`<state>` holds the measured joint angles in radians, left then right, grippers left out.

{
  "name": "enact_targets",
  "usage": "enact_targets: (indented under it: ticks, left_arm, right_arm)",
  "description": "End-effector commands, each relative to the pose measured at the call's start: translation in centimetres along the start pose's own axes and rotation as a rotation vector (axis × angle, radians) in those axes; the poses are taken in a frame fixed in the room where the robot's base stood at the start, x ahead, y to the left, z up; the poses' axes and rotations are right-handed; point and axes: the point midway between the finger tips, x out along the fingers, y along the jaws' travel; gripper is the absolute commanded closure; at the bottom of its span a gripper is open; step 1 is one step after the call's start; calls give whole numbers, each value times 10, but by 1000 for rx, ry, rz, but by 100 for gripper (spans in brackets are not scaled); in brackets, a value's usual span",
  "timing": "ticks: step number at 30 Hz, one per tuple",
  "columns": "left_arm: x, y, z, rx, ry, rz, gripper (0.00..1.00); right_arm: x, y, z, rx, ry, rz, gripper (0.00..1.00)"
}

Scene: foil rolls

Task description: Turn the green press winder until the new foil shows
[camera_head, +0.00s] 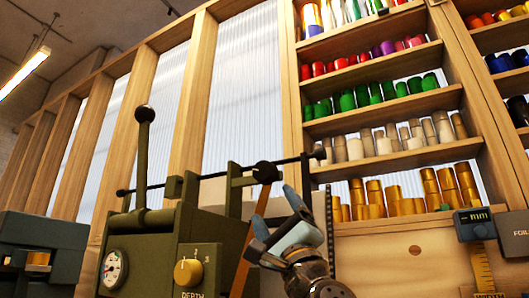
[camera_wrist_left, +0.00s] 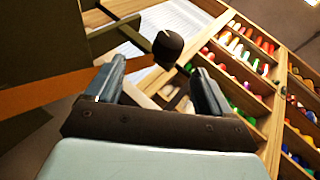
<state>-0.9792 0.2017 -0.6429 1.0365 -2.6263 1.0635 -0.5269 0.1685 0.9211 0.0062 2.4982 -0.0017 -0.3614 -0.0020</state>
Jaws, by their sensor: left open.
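The green press (camera_head: 150,225) stands left of centre in the head view, with an upright ball-topped lever, a round gauge and a yellow depth knob (camera_head: 188,272). A thin dark rod runs across its top and carries a black winder knob (camera_head: 264,172). An orange-brown foil strip (camera_head: 262,205) hangs below that knob. My left gripper (camera_head: 272,215) is open and empty, just below and right of the knob. In the left wrist view the black knob (camera_wrist_left: 167,47) shows beyond and between the open fingertips (camera_wrist_left: 158,78), apart from them. My right gripper is not in view.
A wooden shelf (camera_head: 385,125) with several rows of coloured foil rolls stands behind on the right. A width gauge (camera_head: 475,225) with a yellow scale stands at the far right. A dark box (camera_head: 40,250) is at the left. A perforated upright strip (camera_head: 329,225) stands right of my gripper.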

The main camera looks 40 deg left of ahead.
Motion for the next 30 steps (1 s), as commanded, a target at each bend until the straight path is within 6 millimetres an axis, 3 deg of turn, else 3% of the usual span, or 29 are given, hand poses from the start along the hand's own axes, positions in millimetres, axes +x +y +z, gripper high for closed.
enact_targets:
  ticks: [1,3,8,11,14,24,30]
  left_arm:
    - [12,-19,6,-35,27,50,18]
    - [5,-30,10,-63,62,118,18]
    - [-11,-43,17,-88,117,202,18]
    - [-10,-42,18,-89,125,217,18]
    - [2,-40,16,-88,123,217,18]
    - [80,-26,7,-86,122,215,18]
    - [108,-18,2,-87,123,214,18]
  right_arm:
    - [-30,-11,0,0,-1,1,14]
    - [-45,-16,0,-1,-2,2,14]
    - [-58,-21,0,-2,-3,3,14]
    - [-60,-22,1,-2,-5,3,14]
    - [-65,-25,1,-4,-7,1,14]
    - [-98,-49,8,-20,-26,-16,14]
    - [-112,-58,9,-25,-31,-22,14]
